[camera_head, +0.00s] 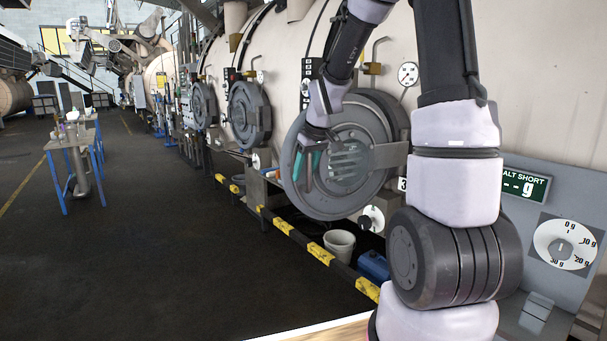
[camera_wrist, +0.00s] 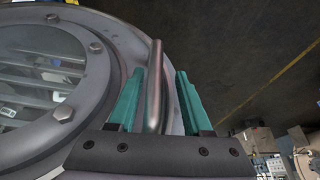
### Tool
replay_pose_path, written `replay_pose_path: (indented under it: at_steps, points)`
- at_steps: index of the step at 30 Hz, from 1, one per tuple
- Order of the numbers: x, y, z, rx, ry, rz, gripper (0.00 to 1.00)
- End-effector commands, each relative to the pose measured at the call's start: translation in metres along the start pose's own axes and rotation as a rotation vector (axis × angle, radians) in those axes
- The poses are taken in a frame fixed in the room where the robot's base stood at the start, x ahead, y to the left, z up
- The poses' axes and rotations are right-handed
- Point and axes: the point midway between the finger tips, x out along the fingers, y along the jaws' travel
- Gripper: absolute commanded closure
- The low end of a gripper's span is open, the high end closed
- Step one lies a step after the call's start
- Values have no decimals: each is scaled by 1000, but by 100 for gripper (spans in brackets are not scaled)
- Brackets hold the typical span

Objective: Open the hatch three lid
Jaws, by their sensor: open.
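The hatch three lid (camera_head: 345,195) is the nearest round grey lid on the long cream vessel, with a "3" label at its right. It has a barred round window and a hinge bracket on its right side. A grey ring shows behind its upper right, and the lid looks offset from it, perhaps ajar. My gripper (camera_head: 307,172) is at the lid's left edge. In the wrist view, its open teal fingers (camera_wrist: 161,78) stand on either side of the metal handle bar (camera_wrist: 154,90). Whether either finger touches the bar cannot be told.
Two more round hatches (camera_head: 249,113) (camera_head: 204,105) line the vessel farther back. A yellow-black striped rail (camera_head: 320,253), a white bucket (camera_head: 340,244) and a blue container (camera_head: 373,265) lie low below the lid. Open dark floor (camera_head: 170,250) extends left, with a blue-legged table (camera_head: 75,140) beyond.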

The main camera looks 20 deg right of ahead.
Motion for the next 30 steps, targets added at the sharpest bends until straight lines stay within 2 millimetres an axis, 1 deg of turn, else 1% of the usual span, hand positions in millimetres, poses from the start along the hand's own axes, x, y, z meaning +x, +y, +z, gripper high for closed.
replay_pose_path:
  at_steps: [5, 9, 12, 15, 18, 21, 30]
  points:
    - [-31, 0, -1, 0, 6, 4, 50]
    - [-61, 0, -1, -1, 5, 3, 50]
    - [-78, -1, 0, -1, 4, 2, 50]
    - [-91, -2, -1, -2, 4, 0, 50]
    - [-99, -2, 0, -2, 2, -1, 50]
    - [-102, -2, 0, -2, 0, -1, 50]
    - [-102, -2, 0, -2, 0, -2, 50]
